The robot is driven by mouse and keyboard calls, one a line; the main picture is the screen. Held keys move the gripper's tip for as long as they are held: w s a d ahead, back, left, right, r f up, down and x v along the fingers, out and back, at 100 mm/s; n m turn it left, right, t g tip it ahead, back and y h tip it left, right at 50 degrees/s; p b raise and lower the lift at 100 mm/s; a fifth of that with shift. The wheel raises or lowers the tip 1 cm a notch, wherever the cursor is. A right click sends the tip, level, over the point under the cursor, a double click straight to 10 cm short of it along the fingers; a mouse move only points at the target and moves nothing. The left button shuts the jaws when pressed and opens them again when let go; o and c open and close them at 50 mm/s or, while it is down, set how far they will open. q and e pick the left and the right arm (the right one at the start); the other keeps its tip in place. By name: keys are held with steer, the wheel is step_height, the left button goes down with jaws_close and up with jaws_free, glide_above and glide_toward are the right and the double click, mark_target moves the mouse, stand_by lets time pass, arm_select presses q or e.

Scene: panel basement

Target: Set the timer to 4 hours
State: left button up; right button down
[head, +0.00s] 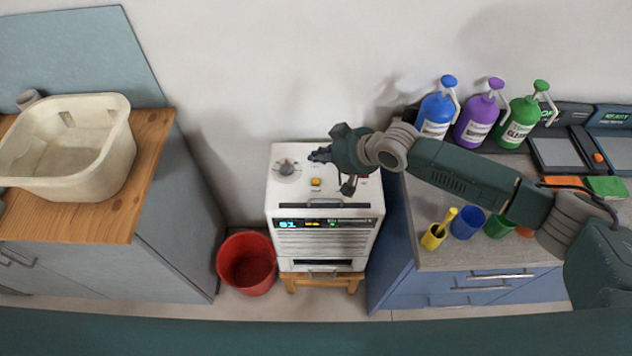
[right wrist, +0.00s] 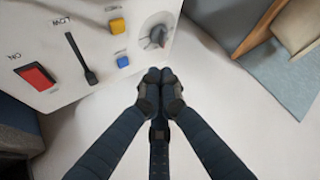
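A white machine (head: 325,243) stands on a small wooden stool. On its top is a round timer dial (head: 286,167) with a grey knob; the knob also shows in the right wrist view (right wrist: 158,36), just ahead of my fingers. A lit display (head: 288,224) is on the front; its digits are too small to read surely. My right gripper (head: 318,156) is above the machine's top, to the right of the dial. In the right wrist view its fingertips (right wrist: 160,76) are together, with nothing between them and apart from the knob. My left gripper is not in view.
A yellow button (right wrist: 117,26), blue button (right wrist: 122,61), slider (right wrist: 85,62) and red switch (right wrist: 36,76) are on the panel. A red bucket (head: 246,264) stands left of the machine. A counter with bottles (head: 474,121) is at right, a wooden one with a tub (head: 112,155) at left.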

mark_target(318, 182)
step_height(318, 182, down, 7)
steer(key=b, duration=0.5)
steer(key=shift+b, duration=0.4)
steer(key=shift+f, duration=0.4)
stand_by(0.5)
steer(key=shift+f, duration=0.4)
steer(key=shift+f+b, duration=0.45)
stand_by(0.7)
steer(key=shift+r+p, duration=0.85)
steer(key=shift+r, duration=0.1)
